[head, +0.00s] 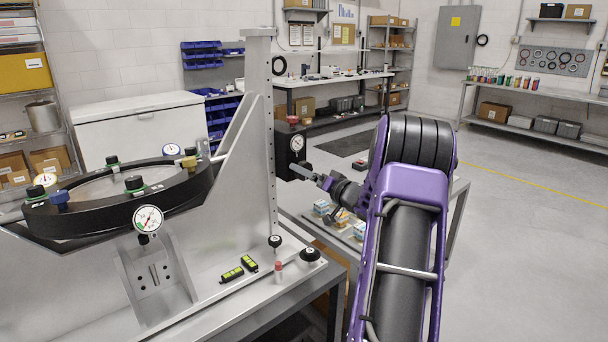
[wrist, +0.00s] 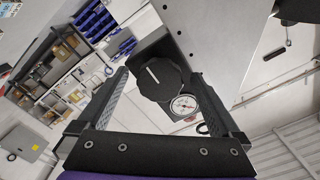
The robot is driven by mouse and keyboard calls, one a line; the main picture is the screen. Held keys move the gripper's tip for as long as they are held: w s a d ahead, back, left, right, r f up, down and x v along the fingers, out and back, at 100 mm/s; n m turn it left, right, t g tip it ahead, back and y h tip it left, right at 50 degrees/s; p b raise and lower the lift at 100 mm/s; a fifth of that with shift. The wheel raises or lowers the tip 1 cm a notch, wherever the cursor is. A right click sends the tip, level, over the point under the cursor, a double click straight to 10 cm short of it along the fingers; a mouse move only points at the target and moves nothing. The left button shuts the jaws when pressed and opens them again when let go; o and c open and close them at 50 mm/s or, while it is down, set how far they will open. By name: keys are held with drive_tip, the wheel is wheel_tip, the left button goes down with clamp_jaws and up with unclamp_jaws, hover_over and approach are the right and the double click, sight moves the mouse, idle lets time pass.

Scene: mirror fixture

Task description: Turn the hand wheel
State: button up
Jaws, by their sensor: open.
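The hand wheel (wrist: 160,83) is a black, lobed knob with a white line across its face, on a dark block (wrist: 150,52) in the wrist view. My gripper (wrist: 160,76) is open, with one finger on each side of the wheel in that picture. I cannot tell whether the fingers touch it. In the head view my gripper (head: 304,171) is beside the dark block (head: 285,150) on the fixture's upright post. The wheel cannot be made out there. A white dial gauge (wrist: 184,104) shows beside the wheel, and a dial on the block (head: 297,143) in the head view.
The grey fixture (head: 210,265) bears a black mirror ring (head: 110,215) with gauges and knobs. Two black knobs (head: 310,256), green-black levels (head: 232,274) and a red-capped piece (head: 278,270) are on its base. Floor at right is clear.

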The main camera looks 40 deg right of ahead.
drive_tip(key=s+d, duration=0.1)
drive_tip(key=s, duration=1.5)
drive_tip(key=shift+w+d, duration=0.1)
